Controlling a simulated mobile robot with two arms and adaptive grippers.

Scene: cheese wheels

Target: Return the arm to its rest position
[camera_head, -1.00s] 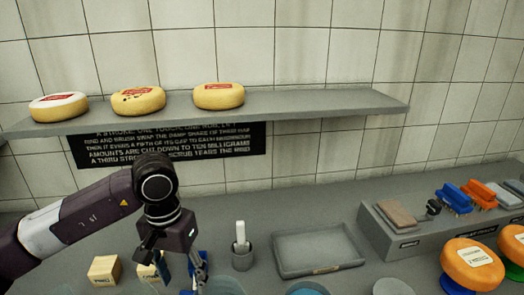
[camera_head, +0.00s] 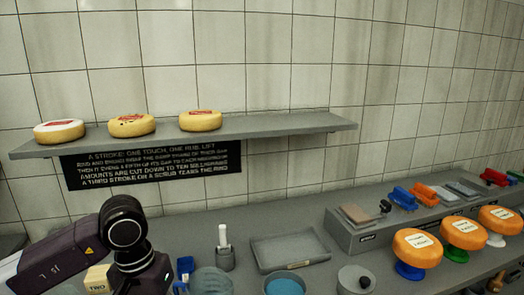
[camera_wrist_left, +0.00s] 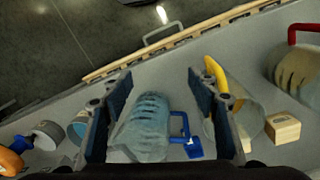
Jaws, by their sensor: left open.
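My left arm (camera_head: 125,232) enters the head view at the lower left, dark with a round joint. Its fingers fall below that picture's edge. In the left wrist view my left gripper (camera_wrist_left: 158,80) is open, with its two fingers wide apart. A clear ribbed jar (camera_wrist_left: 143,125) with a blue handle (camera_wrist_left: 182,128) shows in the gap between the fingers, beyond them on the counter. I see nothing held, and cannot tell how far off the jar is. My right arm is not in view.
A wall shelf (camera_head: 275,126) holds three cheese wheels (camera_head: 60,131). On the counter stand a cream block (camera_head: 97,277), a grey cup (camera_head: 225,260) with a white-handled tool, a shallow tray (camera_head: 290,250) and orange wheels (camera_head: 417,247) on coloured stands. A raised ledge (camera_head: 350,235) carries brushes.

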